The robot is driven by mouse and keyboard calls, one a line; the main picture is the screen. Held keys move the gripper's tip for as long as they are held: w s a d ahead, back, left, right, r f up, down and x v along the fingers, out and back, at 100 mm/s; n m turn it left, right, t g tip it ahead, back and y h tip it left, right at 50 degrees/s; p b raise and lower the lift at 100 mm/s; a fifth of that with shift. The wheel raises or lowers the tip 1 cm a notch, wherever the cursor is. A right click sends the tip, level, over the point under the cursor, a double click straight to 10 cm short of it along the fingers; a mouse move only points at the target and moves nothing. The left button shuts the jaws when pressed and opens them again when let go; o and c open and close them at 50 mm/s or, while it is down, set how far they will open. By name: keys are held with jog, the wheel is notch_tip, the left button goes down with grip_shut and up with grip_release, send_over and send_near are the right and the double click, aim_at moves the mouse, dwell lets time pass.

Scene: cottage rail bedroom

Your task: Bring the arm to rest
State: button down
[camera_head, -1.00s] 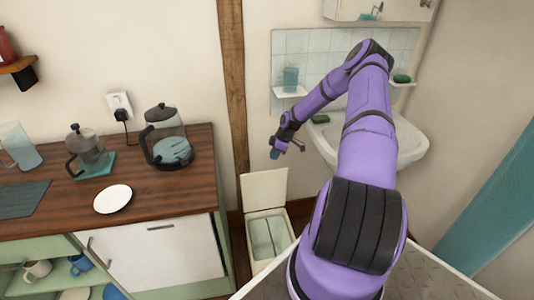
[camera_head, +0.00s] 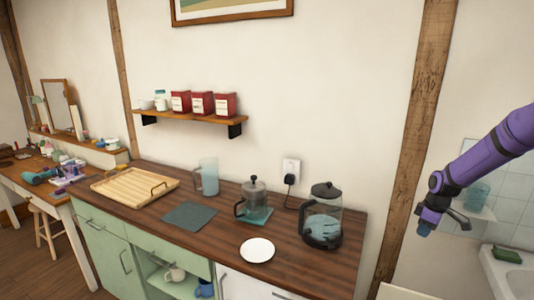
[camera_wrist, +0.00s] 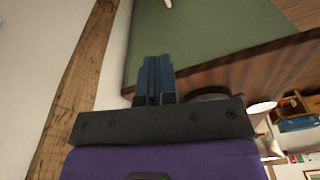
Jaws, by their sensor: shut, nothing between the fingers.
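My purple arm (camera_head: 485,148) reaches in from the right edge of the head view, bent, with its end hanging in the air. My gripper (camera_head: 425,230) points downward, right of the wooden wall post and in front of the washbasin corner. In the wrist view my gripper's blue fingers (camera_wrist: 155,76) are together with nothing between them. They appear clear of the green cabinet side (camera_wrist: 205,40) behind them. The rest of my arm is outside the head view.
The wooden counter (camera_head: 315,262) holds a kettle (camera_head: 322,215), a French press (camera_head: 254,198), a pitcher (camera_head: 207,177), a white plate (camera_head: 257,250) and a wooden tray (camera_head: 135,187). A wooden post (camera_head: 415,130) and the washbasin (camera_head: 520,282) are near my gripper.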

jog(key=s+a+r+m+h, duration=0.1)
jog(key=s+a+r, duration=0.3)
jog(key=a+r, duration=0.3)
jog(key=s+a+r+m+t+h, duration=0.1)
jog(key=s+a+r+m, duration=0.2)
jog(key=r, duration=0.7)
jog(key=s+a+r+h, duration=0.1)
jog(key=s+a+r, duration=0.3)
jog(key=a+r, duration=0.35)
jog(key=s+a+r+m+t+y, duration=0.1)
jog(key=s+a+r, duration=0.3)
jog(key=s, duration=0.8)
jog(key=s+a+r+m+t, duration=0.2)
jog(key=s+a+r, duration=0.3)
jog(key=s, duration=0.7)
jog(key=shift+a+m+y, duration=0.35)
jog(key=shift+m+y, duration=0.05)
jog(key=shift+m, duration=0.5)
